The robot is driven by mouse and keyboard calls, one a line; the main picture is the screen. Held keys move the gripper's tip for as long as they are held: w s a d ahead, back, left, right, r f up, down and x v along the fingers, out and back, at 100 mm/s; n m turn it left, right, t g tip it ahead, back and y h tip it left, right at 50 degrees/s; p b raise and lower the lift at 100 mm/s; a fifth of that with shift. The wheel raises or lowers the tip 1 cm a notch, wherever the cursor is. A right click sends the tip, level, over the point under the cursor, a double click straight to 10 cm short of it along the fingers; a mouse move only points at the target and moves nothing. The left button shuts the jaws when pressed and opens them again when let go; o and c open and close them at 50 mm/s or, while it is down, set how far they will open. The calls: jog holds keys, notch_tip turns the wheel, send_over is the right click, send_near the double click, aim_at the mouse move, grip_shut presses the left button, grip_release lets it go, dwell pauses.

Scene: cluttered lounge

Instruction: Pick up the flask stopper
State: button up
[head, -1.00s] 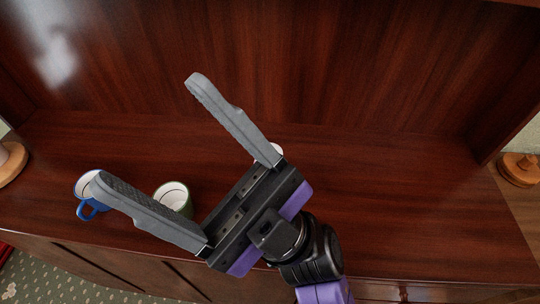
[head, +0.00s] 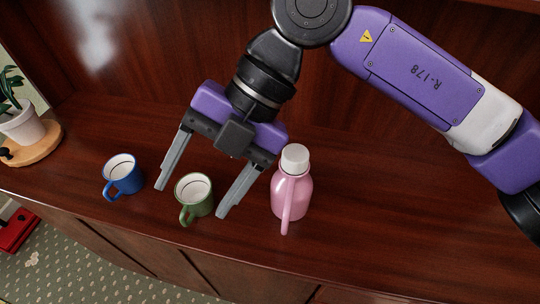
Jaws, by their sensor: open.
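The flask stopper (head: 295,158) is a white cap on top of a pink flask (head: 291,196) with a side handle. The flask stands upright on the dark wooden cabinet top, right of the green mug. My gripper (head: 190,201) is open and empty, pointing down with its two grey fingers spread. It is left of the flask, with its fingers on either side of the green mug in the picture. The right finger is nearest to the flask and looks apart from it. How high the fingertips are above the surface I cannot tell.
A green mug (head: 194,197) stands below and between my fingers in the picture. A blue mug (head: 122,175) stands further left. A potted plant (head: 22,124) on a round wooden board is at the far left. The cabinet top (head: 400,225) is clear right of the flask.

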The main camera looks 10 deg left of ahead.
jog(key=w+d+m+t+h, duration=0.2)
jog(key=w+d+t+h, duration=0.1)
jog(key=w+d, duration=0.35)
notch_tip(320, 180, up, 2)
jog(key=m+t+h, duration=0.2)
jog(key=t+h, duration=0.1)
send_over(297, 151)
jog(key=shift+d+r, duration=0.1)
jog(key=shift+w+d+f, duration=0.15)
jog(key=shift+f, duration=0.1)
jog(key=shift+a+f+p, duration=0.15)
jog(key=shift+f+p, duration=0.15)
jog(key=shift+f, duration=1.5)
jog(key=shift+a+f+p, duration=0.1)
jog(key=shift+f+p, duration=0.15)
jog(key=shift+f, duration=1.5)
grip_shut()
